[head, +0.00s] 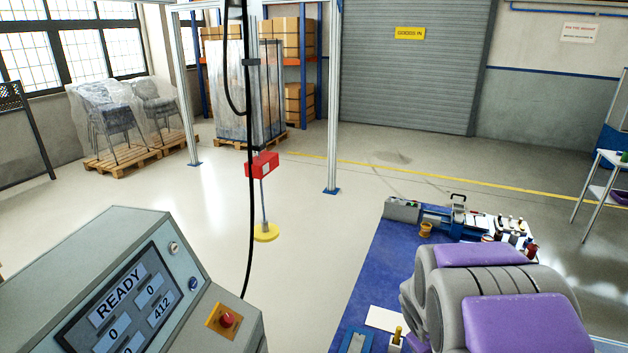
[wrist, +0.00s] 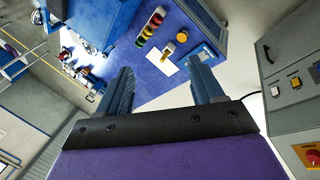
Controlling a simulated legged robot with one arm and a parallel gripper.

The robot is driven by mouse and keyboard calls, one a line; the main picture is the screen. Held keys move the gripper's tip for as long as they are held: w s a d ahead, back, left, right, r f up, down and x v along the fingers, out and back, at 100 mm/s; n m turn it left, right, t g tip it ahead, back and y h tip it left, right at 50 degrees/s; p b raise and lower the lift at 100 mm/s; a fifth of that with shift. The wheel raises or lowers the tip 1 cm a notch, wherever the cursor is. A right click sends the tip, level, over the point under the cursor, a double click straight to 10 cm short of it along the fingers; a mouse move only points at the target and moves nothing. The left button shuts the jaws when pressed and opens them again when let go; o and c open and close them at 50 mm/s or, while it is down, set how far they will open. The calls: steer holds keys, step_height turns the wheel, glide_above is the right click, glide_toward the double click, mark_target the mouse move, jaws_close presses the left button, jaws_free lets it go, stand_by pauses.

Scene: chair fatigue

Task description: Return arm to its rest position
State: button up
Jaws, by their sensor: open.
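My arm (head: 529,322), grey with purple covers, fills the lower right of the head view. It appears folded above the near part of the blue-topped bench (head: 368,278). The fingers cannot be made out in the head view. In the wrist view my gripper (wrist: 160,82) shows two blue-grey fingers spread well apart, with nothing between them. Beyond the fingers lies the blue bench top, with a white sheet (wrist: 166,64) and a small yellow-topped item. How far the fingers are from the bench is hard to tell.
A console reading READY (head: 122,284) with a red button stands at the lower left. A vise (head: 455,215) and several small items sit at the bench's far end. Open floor lies beyond.

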steer(key=s+a+r+m+g+y, duration=0.1)
steer(key=s+a+r, duration=0.2)
steer(key=s, duration=0.7)
steer(key=s+a+r+m+g+y, duration=0.1)
steer(key=s+a+r, duration=0.3)
steer(key=s, duration=0.6)
steer(key=s+a+r+m+g+y, duration=0.1)
steer(key=s+a+r+m+g, duration=0.2)
steer(key=s, duration=0.7)
steer(key=a, duration=0.2)
steer(key=shift+a+r+y, duration=0.3)
steer(key=shift+a+r, duration=0.05)
steer(key=shift+a, duration=0.05)
